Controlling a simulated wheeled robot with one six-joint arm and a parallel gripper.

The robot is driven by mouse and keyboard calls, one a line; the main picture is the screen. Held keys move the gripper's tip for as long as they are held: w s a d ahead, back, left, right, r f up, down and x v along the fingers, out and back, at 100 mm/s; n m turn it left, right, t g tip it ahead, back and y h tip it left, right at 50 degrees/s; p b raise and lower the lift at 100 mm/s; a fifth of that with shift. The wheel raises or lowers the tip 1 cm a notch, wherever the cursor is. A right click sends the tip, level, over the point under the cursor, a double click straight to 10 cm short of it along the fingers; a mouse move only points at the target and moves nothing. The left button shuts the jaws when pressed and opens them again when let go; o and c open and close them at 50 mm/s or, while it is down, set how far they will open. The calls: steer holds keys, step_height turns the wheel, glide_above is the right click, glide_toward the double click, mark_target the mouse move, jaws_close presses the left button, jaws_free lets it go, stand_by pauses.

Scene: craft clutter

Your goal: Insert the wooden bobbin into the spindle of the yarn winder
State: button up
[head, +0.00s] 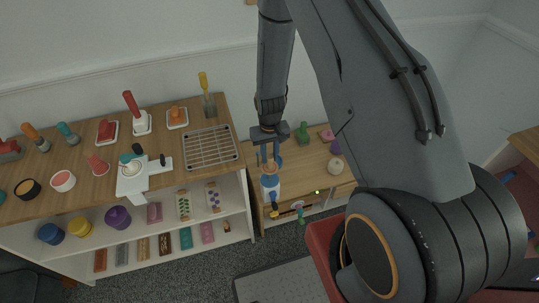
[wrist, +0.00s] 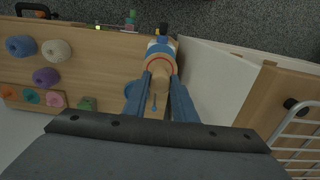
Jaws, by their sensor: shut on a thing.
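My gripper (head: 269,158) reaches down over the lower wooden table and is shut on the wooden bobbin (head: 269,168). In the wrist view the pale wooden bobbin (wrist: 158,72) lies between the blue fingers (wrist: 160,88). The yarn winder (head: 270,187), white and blue with a dark part at its front, stands directly below the bobbin near the table's edge. In the wrist view the winder (wrist: 161,47) shows just beyond the bobbin's end, with an orange-red ring between them. The spindle is hidden, and I cannot tell whether the bobbin is around it or only above it.
A cream yarn ball (head: 335,165), a purple one (head: 336,147) and a green item (head: 303,132) stand right of the winder. A taller shelf unit (head: 225,165) with a wire rack (head: 210,147) stands close on the left. Small coloured items lie at the table's front.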

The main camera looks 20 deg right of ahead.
mark_target(270, 168)
steer(key=shift+f+b, duration=1.3)
steer(key=shift+f, duration=0.8)
steer(key=shift+f+b, duration=1.2)
steer(key=shift+f, duration=0.7)
steer(key=o, duration=1.1)
steer(key=shift+c, duration=0.2)
